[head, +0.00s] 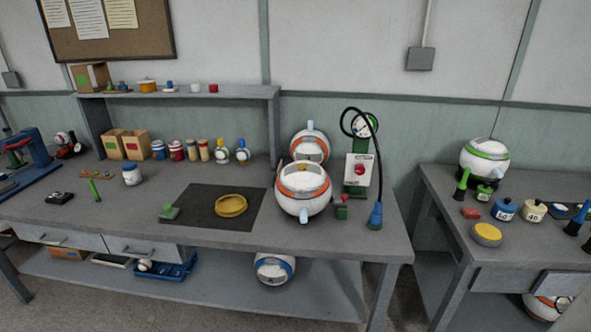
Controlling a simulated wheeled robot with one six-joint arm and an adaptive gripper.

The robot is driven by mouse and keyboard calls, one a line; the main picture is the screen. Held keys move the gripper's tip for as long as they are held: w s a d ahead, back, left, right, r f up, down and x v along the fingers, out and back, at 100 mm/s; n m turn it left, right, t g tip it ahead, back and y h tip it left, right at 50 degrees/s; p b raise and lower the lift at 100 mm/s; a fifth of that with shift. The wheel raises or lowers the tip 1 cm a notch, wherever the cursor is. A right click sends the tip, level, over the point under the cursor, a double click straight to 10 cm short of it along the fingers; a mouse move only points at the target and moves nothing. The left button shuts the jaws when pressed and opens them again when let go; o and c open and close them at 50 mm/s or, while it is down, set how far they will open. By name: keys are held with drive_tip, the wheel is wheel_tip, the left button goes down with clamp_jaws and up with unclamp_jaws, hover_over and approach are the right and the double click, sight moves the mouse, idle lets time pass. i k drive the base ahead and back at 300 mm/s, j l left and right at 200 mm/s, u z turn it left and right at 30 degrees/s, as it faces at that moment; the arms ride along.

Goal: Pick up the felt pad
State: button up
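I cannot tell for certain which item is the felt pad. A round yellow pad-like disc with a dark rim (487,234) lies near the front left of the right-hand bench. My gripper is not in view.
White-and-orange round vessels (302,189) stand right of the mat, beside a gauge stand (359,170) with a black hose and blue nozzle (375,216). Labelled weights (504,210) and a green-banded vessel (484,159) stand on the right bench. A gap separates the benches.

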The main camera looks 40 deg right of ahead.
sight(168, 212)
drive_tip(key=i+j+u, duration=0.25)
drive_tip(key=i+j, duration=0.15)
drive_tip(key=i+j+u, duration=0.25)
drive_tip(key=i, duration=0.4)
